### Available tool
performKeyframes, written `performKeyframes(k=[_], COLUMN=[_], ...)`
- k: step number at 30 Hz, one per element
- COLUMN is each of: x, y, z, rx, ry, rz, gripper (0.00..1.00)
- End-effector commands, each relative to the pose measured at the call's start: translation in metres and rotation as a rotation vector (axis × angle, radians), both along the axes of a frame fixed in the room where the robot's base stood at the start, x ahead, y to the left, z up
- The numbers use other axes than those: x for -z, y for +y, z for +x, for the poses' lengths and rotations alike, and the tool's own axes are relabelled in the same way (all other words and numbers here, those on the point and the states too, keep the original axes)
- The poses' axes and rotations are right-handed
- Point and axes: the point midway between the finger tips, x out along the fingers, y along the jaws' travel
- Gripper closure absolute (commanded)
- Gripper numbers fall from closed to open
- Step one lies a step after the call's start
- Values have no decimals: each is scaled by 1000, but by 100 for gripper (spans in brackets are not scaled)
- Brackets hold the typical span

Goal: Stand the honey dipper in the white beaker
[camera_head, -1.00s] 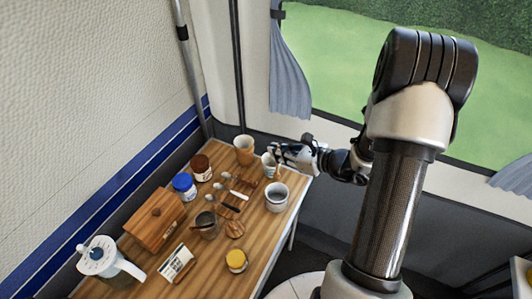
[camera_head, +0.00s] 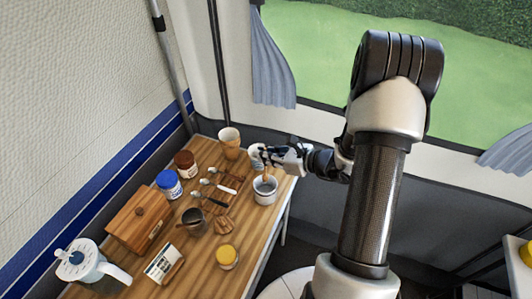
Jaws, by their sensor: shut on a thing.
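My gripper (camera_head: 262,155) is at the far right end of the wooden table, shut on a thin, light-brown stick that looks like the honey dipper (camera_head: 267,171). The stick hangs down from the fingers toward the round whitish vessel, likely the white beaker (camera_head: 265,194), which stands upright just below. The stick's lower end appears over or inside the vessel's mouth; I cannot tell whether it touches. The fingers partly hide the dipper's top and a small white cup (camera_head: 256,154) behind them.
Jars, a dark mug (camera_head: 195,222), a wooden box (camera_head: 138,220), a white jug (camera_head: 84,266) and a yellow-lidded jar (camera_head: 227,257) fill the rest.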

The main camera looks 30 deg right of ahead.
Motion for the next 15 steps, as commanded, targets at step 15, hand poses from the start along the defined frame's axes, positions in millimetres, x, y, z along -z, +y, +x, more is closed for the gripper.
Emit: performKeyframes(k=[15], x=[45], y=[0], z=[0], rx=[1], ry=[0], rz=[0], gripper=[100])
